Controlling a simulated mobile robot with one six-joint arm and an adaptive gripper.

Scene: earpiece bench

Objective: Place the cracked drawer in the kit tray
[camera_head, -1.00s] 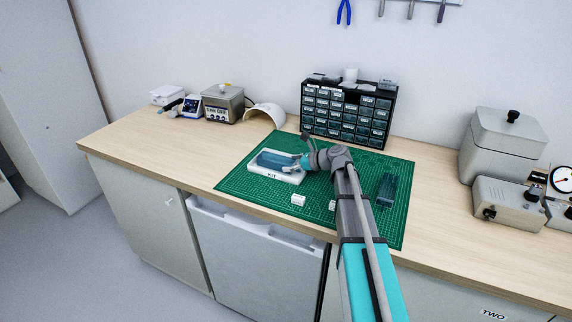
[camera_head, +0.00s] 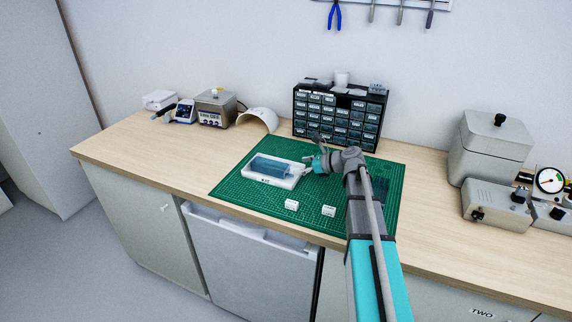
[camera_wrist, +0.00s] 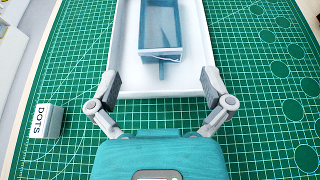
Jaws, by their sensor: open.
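The white kit tray (camera_head: 292,181) lies on the green mat, and it also shows in the wrist view (camera_wrist: 198,82). A translucent blue drawer (camera_head: 268,167) lies inside the tray. In the wrist view the drawer (camera_wrist: 162,28) has its near end toward my gripper, with a pale curved line on that end that may be a crack. My gripper (camera_wrist: 160,88) is open and empty, its fingers apart near the tray's near end, short of the drawer. In the head view my gripper (camera_head: 310,163) is at the tray's right end.
Small white label blocks (camera_head: 291,204) (camera_head: 329,211) sit on the mat in front; one reading DOTS (camera_wrist: 42,121) shows in the wrist view. A black drawer cabinet (camera_head: 338,117) stands behind. My arm covers part of the mat's right side.

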